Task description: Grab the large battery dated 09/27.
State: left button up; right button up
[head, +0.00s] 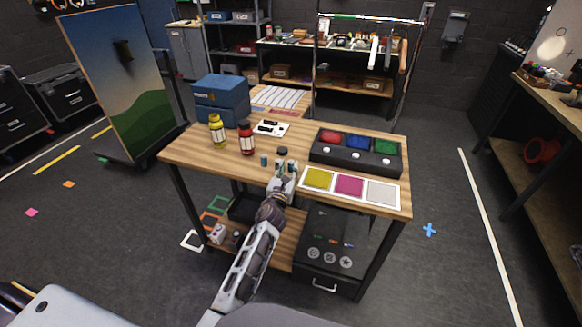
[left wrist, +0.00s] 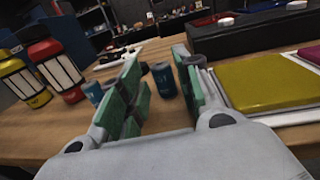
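My left gripper (head: 284,166) is over the near part of the wooden table, and its two green-padded fingers (left wrist: 158,75) are open. In the left wrist view a dark teal battery (left wrist: 163,79) stands upright in the gap between the fingers, seemingly untouched. Another teal battery (left wrist: 94,92) stands left of the left finger; it also shows in the head view (head: 264,160). A dark cap (head: 282,151) shows just behind the fingertips in the head view. No date is readable on either battery. My right gripper is not in view.
A red bottle (head: 247,138) and a yellow bottle (head: 218,131) stand to the left. A black box with red, blue and green panels (head: 355,153) and a white board with yellow, magenta and grey squares (head: 349,187) lie to the right. Blue boxes (head: 221,98) stand behind.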

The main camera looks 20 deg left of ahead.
pick_arm(q)
jog(key=shift+w, duration=1.2)
jog(key=shift+a, duration=0.1)
grip_shut()
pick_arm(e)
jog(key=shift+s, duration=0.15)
pick_arm(q)
jog(key=shift+r, duration=0.2)
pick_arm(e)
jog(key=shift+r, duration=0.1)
pick_arm(q)
jog(key=shift+r+p, duration=0.6)
jog(key=shift+r, duration=0.55)
notch_tip(320, 180, up, 7)
jog(key=p, duration=0.2)
jog(key=shift+r, duration=0.15)
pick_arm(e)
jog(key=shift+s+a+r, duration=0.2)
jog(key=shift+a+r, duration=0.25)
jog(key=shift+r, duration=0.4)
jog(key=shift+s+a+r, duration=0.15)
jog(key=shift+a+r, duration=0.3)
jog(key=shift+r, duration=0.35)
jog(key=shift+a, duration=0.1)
